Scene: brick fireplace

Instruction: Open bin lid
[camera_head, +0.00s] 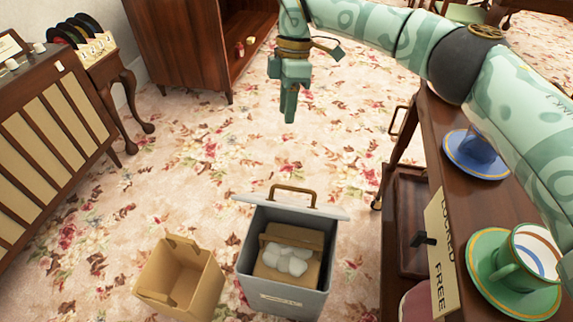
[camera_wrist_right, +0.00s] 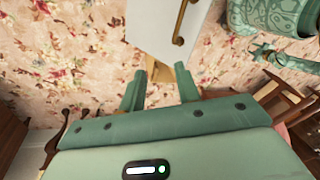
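The grey bin (camera_head: 245,255) stands on the carpet at lower middle in the head view. Its pale lid (camera_head: 320,211) is open, swung up at the far rim, with a brass handle (camera_head: 292,190). Inside is a brown box with white crumpled stuff (camera_head: 286,262). The lid (camera_wrist_right: 150,25) and handle (camera_wrist_right: 181,20) also show in the right wrist view. My right gripper (camera_head: 289,118) is beyond the lid, apart from it. Its fingers (camera_wrist_right: 160,85) are parted with nothing between them. A green arm part at upper right in the wrist view may be my left; its fingers are unclear.
An open cardboard box (camera_head: 180,278) stands left of the bin. A wooden trolley (camera_head: 437,150) with a blue saucer (camera_head: 460,165), a green cup (camera_head: 520,255) and a sign (camera_head: 442,250) stands right, under my right arm. The carpet between is clear.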

